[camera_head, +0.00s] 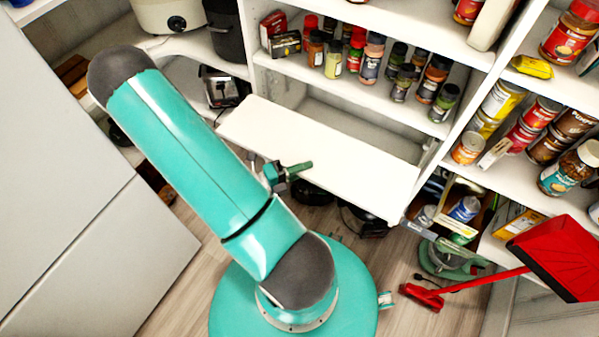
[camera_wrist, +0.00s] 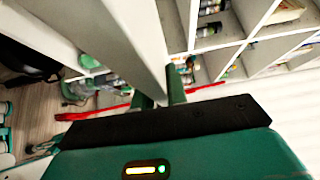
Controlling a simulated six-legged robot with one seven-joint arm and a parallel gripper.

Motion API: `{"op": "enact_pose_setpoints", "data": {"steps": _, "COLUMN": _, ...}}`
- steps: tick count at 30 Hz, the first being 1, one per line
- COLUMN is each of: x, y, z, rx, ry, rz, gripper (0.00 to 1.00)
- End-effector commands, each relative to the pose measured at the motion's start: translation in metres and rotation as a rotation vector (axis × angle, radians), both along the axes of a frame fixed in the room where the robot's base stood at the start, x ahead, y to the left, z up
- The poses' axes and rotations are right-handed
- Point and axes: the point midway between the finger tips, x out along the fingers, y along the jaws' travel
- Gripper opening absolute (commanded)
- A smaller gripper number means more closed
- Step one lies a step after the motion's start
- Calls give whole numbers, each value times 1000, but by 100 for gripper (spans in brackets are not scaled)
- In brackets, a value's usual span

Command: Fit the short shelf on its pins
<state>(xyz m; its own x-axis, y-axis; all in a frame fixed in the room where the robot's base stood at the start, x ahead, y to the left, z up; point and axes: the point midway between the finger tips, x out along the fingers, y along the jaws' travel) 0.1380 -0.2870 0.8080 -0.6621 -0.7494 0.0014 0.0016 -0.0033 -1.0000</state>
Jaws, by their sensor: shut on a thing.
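The short shelf (camera_head: 330,152) is a plain white board in the head view, slanting down to the right in front of an empty bay (camera_head: 345,118) under the spice row. Its left end overlaps the bay's left upright, and its right end is lower and nearer. My gripper (camera_head: 290,172) is shut on the shelf's front edge, around the middle of its length. In the wrist view, the gripper's green fingers (camera_wrist: 162,92) pinch the board (camera_wrist: 115,40), which runs up and left. I cannot see any pins, and cannot tell whether the board touches the uprights.
Spice jars (camera_head: 372,58) stand on the shelf above the bay. Cans (camera_head: 520,125) fill the right-hand shelves. A black toaster (camera_head: 220,88) sits left of the bay. Dark pans (camera_head: 362,222) lie below the board.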

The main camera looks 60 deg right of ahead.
Motion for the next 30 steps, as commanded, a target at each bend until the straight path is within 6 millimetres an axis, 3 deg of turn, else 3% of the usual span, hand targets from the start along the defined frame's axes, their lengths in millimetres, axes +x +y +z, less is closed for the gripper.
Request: {"op": "enact_pose_setpoints", "data": {"steps": 30, "x": -6, "y": -55, "z": -3, "rx": -4, "ry": 2, "rz": -2, "gripper": 0}}
